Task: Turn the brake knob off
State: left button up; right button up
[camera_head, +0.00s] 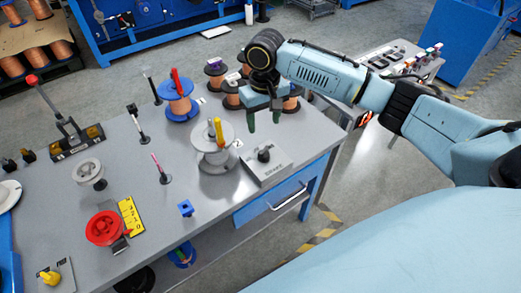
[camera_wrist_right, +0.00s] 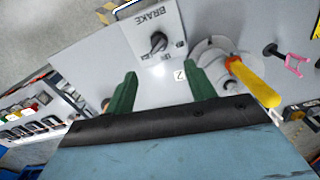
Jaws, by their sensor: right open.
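The brake knob (camera_head: 264,154) is a small black knob on a light grey plate (camera_head: 272,169) marked BRAKE, near the right front of the table. It also shows in the right wrist view (camera_wrist_right: 158,42), ahead of the fingertips. My right gripper (camera_head: 263,118) is above the table, behind and above the knob, with its green fingers pointing down. In the right wrist view the fingers (camera_wrist_right: 156,82) are apart with nothing between them. The gripper does not touch the knob. My left gripper is not in view.
A grey spool with a yellow-handled post (camera_head: 217,150) stands just left of the brake plate. Copper spools (camera_head: 179,100) stand behind it. A red wheel (camera_head: 104,228), a yellow block (camera_head: 130,214) and a small blue block (camera_head: 185,208) are at left front. A drawer (camera_head: 277,203) lies below the table edge.

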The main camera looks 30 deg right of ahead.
aim_at(264, 151)
notch_tip(264, 151, down, 12)
jog(key=shift+d+f+b, duration=0.1)
jog(key=shift+d+b, duration=0.05)
jog(key=shift+b, duration=1.1)
jog(key=shift+f, duration=0.5)
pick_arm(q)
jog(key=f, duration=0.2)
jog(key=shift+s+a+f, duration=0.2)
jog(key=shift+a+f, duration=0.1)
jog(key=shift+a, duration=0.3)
pick_arm(e)
jog(key=c, duration=1)
